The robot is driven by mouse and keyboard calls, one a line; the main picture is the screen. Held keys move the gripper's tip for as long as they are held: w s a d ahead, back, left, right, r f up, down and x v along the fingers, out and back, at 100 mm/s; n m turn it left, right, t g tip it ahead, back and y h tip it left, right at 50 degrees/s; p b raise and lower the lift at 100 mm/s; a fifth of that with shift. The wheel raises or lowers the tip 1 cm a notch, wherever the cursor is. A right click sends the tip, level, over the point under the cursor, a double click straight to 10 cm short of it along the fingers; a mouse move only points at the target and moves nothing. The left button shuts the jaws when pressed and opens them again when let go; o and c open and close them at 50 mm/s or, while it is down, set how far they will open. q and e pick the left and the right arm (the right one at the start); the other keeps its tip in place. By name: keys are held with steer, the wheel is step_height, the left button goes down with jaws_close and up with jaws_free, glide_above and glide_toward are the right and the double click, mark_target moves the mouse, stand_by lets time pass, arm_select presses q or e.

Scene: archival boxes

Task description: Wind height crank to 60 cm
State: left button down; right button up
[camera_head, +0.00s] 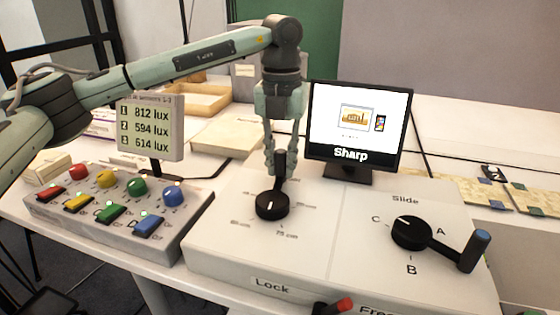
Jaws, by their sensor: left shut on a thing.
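The height crank (271,206) is a black round knob on the left half of a white control panel (225,240). Its dark upright handle stands at the knob's far side. My left gripper (280,172) comes down from above and is shut on this handle. Small height labels ring the knob. The near one reads 75 cm; the others are too small or covered to read surely. A white mark shows on the knob's top. My right gripper is not in view.
A Slide crank (410,232) with a blue-tipped handle sits on the panel's right half. A red-tipped lever (335,307) is at the front edge by Lock. A monitor (357,125) reading Sharp stands behind. A lux display (150,127) and a button box (118,215) are at left.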

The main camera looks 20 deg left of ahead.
arm_select(q)
steer(key=c, duration=1.4)
jaws_free()
steer(key=shift+s+d, duration=0.1)
steer(key=shift+r, duration=0.5)
step_height(320, 180, up, 11)
